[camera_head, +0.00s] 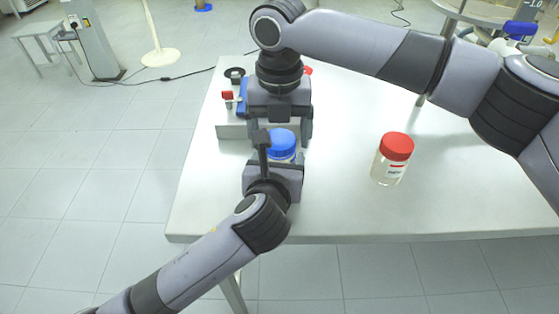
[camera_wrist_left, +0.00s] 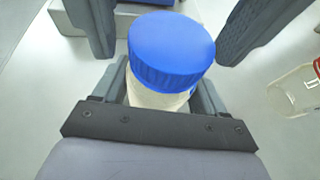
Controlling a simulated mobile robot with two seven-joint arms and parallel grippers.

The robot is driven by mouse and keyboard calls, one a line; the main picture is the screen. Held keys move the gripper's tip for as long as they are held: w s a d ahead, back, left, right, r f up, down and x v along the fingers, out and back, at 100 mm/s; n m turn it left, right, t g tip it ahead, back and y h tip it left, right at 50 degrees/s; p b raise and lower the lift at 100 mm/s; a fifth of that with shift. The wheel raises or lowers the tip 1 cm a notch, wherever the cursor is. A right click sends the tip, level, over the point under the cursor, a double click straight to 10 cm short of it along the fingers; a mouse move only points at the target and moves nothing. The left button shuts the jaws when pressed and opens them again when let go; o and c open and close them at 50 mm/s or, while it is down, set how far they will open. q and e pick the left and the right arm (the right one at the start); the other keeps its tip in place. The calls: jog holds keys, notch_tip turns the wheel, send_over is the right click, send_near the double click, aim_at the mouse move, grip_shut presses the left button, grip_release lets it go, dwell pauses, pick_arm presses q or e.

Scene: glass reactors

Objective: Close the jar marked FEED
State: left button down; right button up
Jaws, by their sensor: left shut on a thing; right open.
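A jar with a blue lid (camera_head: 281,141) stands near the left of the table. In the left wrist view, the blue lid (camera_wrist_left: 170,48) sits at the top of the pale jar body (camera_wrist_left: 158,100); whether it is screwed tight cannot be told. My left gripper (camera_head: 272,168) is shut on the jar body below the lid. My right gripper (camera_head: 280,130) points down over the lid, open, with its fingers on either side and gaps showing in the left wrist view. The jar's label is hidden, so I cannot read FEED on it.
A jar with a red lid (camera_head: 393,158) stands to the right; its label is too small to read. The table (camera_head: 345,205) is clear between the jars.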

jog(key=shift+c, duration=0.3)
jog(key=c, duration=1)
